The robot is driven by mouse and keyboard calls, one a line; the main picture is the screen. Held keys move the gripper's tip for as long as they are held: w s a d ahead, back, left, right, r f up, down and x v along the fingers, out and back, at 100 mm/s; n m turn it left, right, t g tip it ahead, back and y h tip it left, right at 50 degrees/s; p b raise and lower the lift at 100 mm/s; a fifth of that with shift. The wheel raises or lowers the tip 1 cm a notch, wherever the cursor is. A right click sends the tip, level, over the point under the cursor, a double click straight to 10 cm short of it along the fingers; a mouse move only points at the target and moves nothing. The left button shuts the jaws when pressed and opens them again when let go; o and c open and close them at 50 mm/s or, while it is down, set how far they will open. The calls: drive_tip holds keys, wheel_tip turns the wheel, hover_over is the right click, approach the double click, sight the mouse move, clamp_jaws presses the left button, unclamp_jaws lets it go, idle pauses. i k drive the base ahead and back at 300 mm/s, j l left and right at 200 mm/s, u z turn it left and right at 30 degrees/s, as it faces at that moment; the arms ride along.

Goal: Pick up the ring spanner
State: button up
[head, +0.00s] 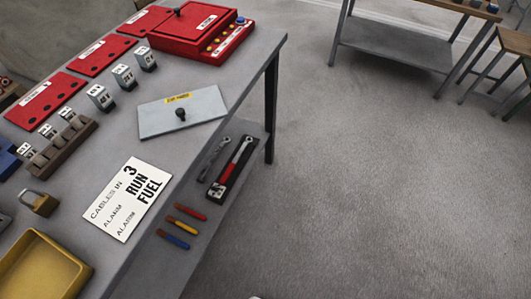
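A grey metal spanner (214,158) lies on the lower shelf, under the right edge of the table top. It looks like the ring spanner, but its ends are too small to tell for certain. Nothing is holding the spanner.
The grey table top (235,62) overhangs the shelf, and a dark leg (271,110) stands at its right corner. Red, yellow and blue sticks lie nearer on the shelf. A white sign (128,198) and grey cover plate (182,112) lie above. Open floor (390,190) spreads right.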

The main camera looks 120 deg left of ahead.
sight(200, 179)
drive_tip(key=l+u, duration=0.45)
drive_tip(key=k+l+u, duration=0.2)
drive_tip(key=u, duration=0.25)
drive_tip(key=j+u, duration=0.25)
drive_tip(key=u, duration=0.25)
drive_tip(key=i+j+u, duration=0.15)
drive_tip(key=u, duration=0.4)
drive_tip(key=i+j+u, duration=0.15)
drive_tip(key=u, duration=0.35)
drive_tip(key=i+j+u, duration=0.2)
drive_tip(key=u, duration=0.35)
drive_tip(key=i+u, duration=0.2)
drive_tip(key=u, duration=0.3)
drive_tip(key=i+u, duration=0.15)
drive_tip(key=u, duration=0.35)
drive_tip(key=i+l+u, duration=0.1)
drive_tip(key=u, duration=0.45)
drive_tip(key=i+l+u, duration=0.2)
drive_tip(key=u, duration=0.3)
drive_tip(key=z, duration=0.45)
drive_tip(key=j+z, duration=0.1)
drive_tip(key=z, duration=0.85)
drive_tip(key=k+z, duration=0.1)
drive_tip(key=z, duration=0.8)
drive_tip(key=k+z, duration=0.1)
drive_tip(key=z, duration=0.8)
drive_tip(key=k+z, duration=0.1)
drive_tip(key=z, duration=0.4)
